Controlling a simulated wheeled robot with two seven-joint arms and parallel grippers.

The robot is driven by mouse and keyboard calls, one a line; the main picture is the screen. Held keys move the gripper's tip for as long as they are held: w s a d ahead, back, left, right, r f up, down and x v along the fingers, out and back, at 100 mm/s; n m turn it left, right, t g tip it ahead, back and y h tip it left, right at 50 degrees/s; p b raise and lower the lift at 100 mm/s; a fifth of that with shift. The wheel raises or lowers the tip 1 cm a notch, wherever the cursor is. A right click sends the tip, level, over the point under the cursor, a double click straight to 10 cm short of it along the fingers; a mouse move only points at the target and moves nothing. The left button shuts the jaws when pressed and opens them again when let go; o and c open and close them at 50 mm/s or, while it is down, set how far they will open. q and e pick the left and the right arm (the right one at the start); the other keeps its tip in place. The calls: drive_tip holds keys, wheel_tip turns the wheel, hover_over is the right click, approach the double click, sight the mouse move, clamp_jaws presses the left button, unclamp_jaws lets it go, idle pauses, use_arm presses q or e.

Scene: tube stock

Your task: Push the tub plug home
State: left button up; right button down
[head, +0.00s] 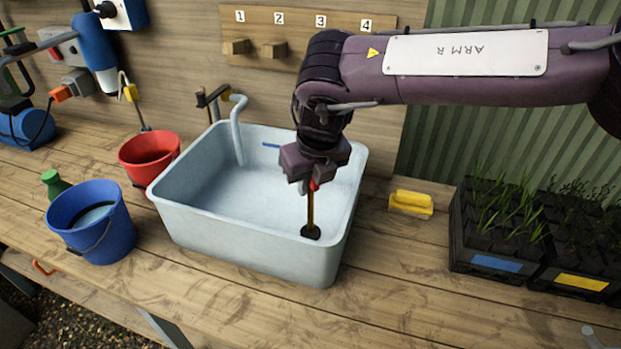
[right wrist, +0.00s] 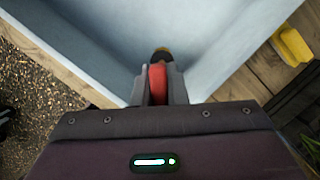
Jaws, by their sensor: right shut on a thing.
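The pale blue-grey tub (head: 250,262) stands on the wooden bench, and its inner walls also show in the right wrist view (right wrist: 215,55). My right gripper (head: 312,184) is inside the tub's right part, pointing down. It is shut on a red-topped handle (right wrist: 157,85). From it a yellowish stick (head: 310,208) runs down to a black round plug (head: 311,232) at the tub's floor near the front right corner. I cannot tell whether the plug sits in a hole or only rests on the floor. My left gripper is not in view.
A tap (head: 237,130) reaches over the tub's back left. A red bucket (head: 149,155) and a blue bucket (head: 92,222) stand left of it. A yellow block-like thing (head: 411,204) and black seedling trays (head: 490,235) are to the right.

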sight(309, 207)
drive_tip(key=shift+f+b, duration=1.6)
drive_tip(key=shift+f, duration=0.55)
drive_tip(key=shift+p, duration=0.55)
drive_tip(key=shift+f+b, duration=0.4)
drive_tip(key=shift+f, duration=0.4)
idle(0.5)
idle(0.8)
drive_tip(key=shift+f, duration=0.3)
idle(0.3)
idle(0.7)
drive_tip(key=c, duration=1.4)
unclamp_jaws()
drive_tip(key=shift+o, duration=0.2)
